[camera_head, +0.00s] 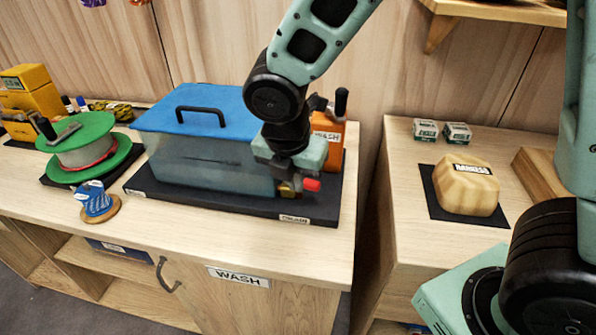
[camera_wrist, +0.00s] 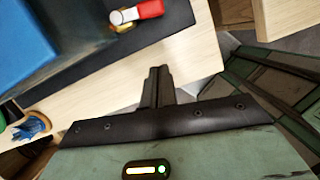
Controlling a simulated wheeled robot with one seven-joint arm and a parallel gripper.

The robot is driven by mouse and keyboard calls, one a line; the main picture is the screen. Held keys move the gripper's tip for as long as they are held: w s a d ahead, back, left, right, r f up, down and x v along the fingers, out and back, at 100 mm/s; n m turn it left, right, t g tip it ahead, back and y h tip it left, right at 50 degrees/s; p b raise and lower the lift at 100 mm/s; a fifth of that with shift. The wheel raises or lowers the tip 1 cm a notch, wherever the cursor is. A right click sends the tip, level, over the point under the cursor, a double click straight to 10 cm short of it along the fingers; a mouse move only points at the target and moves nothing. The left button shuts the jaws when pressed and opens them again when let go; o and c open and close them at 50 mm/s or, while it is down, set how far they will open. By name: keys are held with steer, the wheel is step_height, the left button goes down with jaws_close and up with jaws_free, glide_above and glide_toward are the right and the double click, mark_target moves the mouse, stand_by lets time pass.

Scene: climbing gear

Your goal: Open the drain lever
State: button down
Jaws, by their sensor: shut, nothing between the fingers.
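The drain lever is a short red handle (camera_head: 312,184) on a brass valve (camera_head: 287,189) at the lower right front of the wash tank (camera_head: 205,160), a clear box with a blue lid. The red handle (camera_wrist: 150,9) also shows at the top of the wrist view, pointing right from a pale metal and brass part. My gripper (camera_wrist: 158,78) is shut and empty, its fingers together. In the wrist view the fingertips are apart from the lever, with table and black mat between. In the head view my wrist hangs over the valve and hides the fingertips.
The tank stands on a black mat (camera_head: 240,203) on the wash cabinet. An orange unit with a black-knobbed crank (camera_head: 341,102) stands behind my wrist. A gap separates the right counter, holding a wooden block (camera_head: 466,185).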

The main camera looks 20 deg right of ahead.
mark_target(312, 184)
steer(key=w+d+f, duration=0.1)
steer(key=f, duration=0.1)
steer(key=w+d+f, duration=0.1)
steer(key=f, duration=0.1)
steer(key=w+d+f, duration=0.1)
steer(key=f, duration=0.1)
steer(key=shift+d+f+p, duration=0.1)
steer(key=shift+f+p, duration=0.1)
steer(key=shift+p, duration=0.1)
steer(key=shift+w+d+f, duration=0.1)
steer(key=shift+w+d, duration=0.3)
steer(key=shift+w, duration=0.1)
steer(key=shift+w+d+n+p, duration=0.4)
steer(key=shift+d+n+p, duration=0.25)
steer(key=shift+p, duration=0.2)
steer(key=shift+w+d, duration=0.2)
steer(key=shift+d, duration=0.05)
